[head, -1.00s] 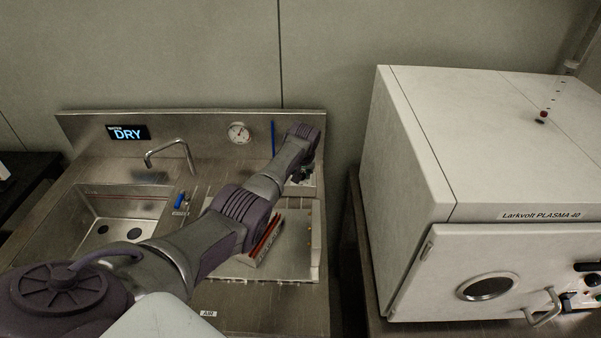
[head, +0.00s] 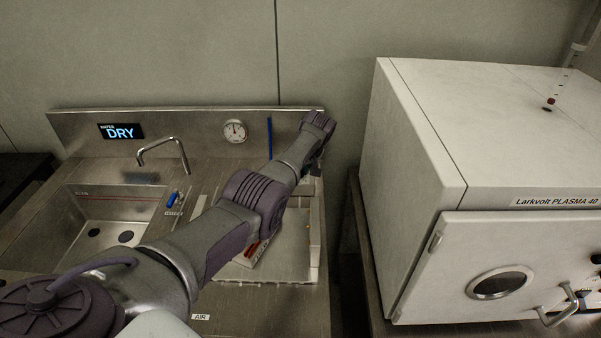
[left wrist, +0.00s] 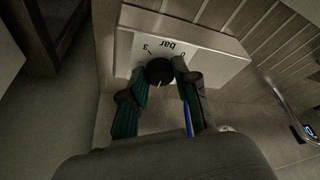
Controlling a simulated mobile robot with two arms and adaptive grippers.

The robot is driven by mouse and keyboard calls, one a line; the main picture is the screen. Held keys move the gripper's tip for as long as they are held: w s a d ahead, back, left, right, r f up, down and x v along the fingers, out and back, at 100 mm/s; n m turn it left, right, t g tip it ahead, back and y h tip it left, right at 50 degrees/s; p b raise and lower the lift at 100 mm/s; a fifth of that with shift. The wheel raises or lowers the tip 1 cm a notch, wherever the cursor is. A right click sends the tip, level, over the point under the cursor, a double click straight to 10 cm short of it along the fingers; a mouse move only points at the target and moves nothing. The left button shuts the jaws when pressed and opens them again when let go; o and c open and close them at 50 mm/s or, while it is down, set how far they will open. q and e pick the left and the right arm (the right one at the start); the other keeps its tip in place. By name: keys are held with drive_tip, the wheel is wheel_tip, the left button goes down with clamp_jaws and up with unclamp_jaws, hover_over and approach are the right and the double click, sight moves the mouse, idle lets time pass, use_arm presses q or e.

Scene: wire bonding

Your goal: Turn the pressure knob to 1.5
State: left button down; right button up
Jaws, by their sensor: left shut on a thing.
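The pressure knob (left wrist: 160,72) is black and round with a pale pointer mark. It sits on a white panel (left wrist: 205,66) lettered "bar", seen upside down in the left wrist view. My left gripper (left wrist: 161,76) has its green-lined fingers on either side of the knob and is shut on it. In the head view, my left arm reaches the back right corner of the sink bench and hides the knob. A round white pressure gauge (head: 235,130) is on the backsplash; its reading is too small to tell. My right gripper is not in view.
A blue tube (head: 270,138) runs up the backsplash near my left wrist. The white plasma cabinet (head: 480,130) stands close on the right.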

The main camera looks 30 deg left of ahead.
use_arm(q)
drive_tip(key=c, duration=0.9)
unclamp_jaws()
drive_tip(key=shift+o, duration=0.2)
drive_tip(key=v, duration=1.2)
